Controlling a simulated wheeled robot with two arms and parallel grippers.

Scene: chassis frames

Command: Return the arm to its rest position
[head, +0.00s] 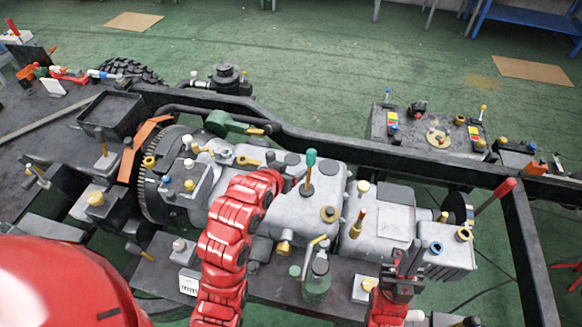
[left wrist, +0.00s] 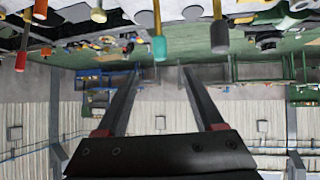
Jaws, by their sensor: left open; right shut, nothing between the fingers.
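My left arm (head: 228,245) rises from the bottom middle of the head view, over the grey engine and gearbox block (head: 325,205). Its gripper is not clearly seen there. In the left wrist view my left gripper (left wrist: 159,70) is open, its two dark fingers apart with nothing between them. That view is upside down, with the chassis parts along its top. My right gripper (head: 412,248) is at the lower right of the head view, shut and empty, in front of the right part of the block.
A teal-handled tool (head: 311,158) stands upright on the block, near the left arm's end; its handle also shows in the left wrist view (left wrist: 160,46). A red-handled lever (head: 505,187) rises at the right. A black chassis rail (head: 350,150) runs behind. Green floor (head: 340,60) beyond is mostly clear.

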